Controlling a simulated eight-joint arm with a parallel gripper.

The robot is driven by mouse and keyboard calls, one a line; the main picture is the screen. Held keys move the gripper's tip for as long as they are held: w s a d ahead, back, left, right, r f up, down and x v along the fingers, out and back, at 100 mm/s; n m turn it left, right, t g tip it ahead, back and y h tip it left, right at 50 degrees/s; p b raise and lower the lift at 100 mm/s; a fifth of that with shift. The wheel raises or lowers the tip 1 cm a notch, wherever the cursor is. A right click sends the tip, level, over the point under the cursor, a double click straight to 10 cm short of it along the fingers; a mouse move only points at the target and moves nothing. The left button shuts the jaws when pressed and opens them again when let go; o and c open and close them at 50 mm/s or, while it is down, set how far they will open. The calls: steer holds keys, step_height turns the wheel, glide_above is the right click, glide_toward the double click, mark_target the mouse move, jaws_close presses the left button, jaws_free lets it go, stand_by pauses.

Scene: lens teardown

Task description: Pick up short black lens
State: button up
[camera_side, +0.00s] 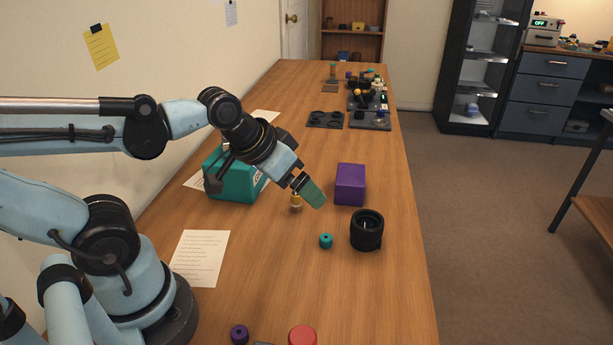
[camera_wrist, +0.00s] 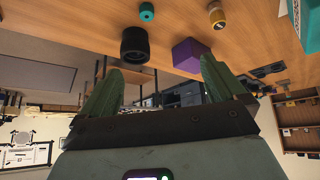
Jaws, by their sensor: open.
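The short black lens (camera_side: 367,230) stands upright on the wooden table, near its right edge. It also shows in the wrist view (camera_wrist: 135,46), at the upper middle, appearing upside down. My gripper (camera_side: 312,192) is above the table, up and to the left of the lens, with clear space between them. In the wrist view its two green fingers (camera_wrist: 160,85) are spread apart with nothing between them. No part of the lens is hidden by the gripper.
A purple block (camera_side: 350,184) stands just behind the lens. A small teal cylinder (camera_side: 326,241) is left of it, and a yellow-banded piece (camera_side: 296,201) is under my gripper. A teal box (camera_side: 232,180) stands further left.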

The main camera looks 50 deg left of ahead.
steer(key=n, duration=0.1)
steer(key=n+g+h, duration=0.6)
steer(key=n+h, duration=0.5)
steer(key=n, duration=0.3)
glide_above(377, 236)
steer(key=a, duration=0.3)
steer(key=shift+s+a+f, duration=0.1)
steer(key=shift+s+f, duration=0.05)
steer(key=shift+f, duration=0.45)
steer(key=shift+s+a+f, duration=0.1)
steer(key=shift+f, duration=0.45)
steer(key=shift+w+a+f+n+g+h, duration=0.2)
steer(key=shift+w+f+n+g+h, duration=0.2)
steer(key=shift+f+g+h, duration=0.25)
steer(key=shift+a+f+n+g+h, duration=0.15)
steer(key=shift+f+n+g+h, duration=0.1)
steer(key=shift+f+n+h, duration=0.2)
steer(key=shift+f, duration=2.25)
step_height(377, 236, down, 2)
steer(key=shift+f, duration=0.2)
steer(key=shift+x, duration=1.45)
steer(key=shift+r, duration=0.1)
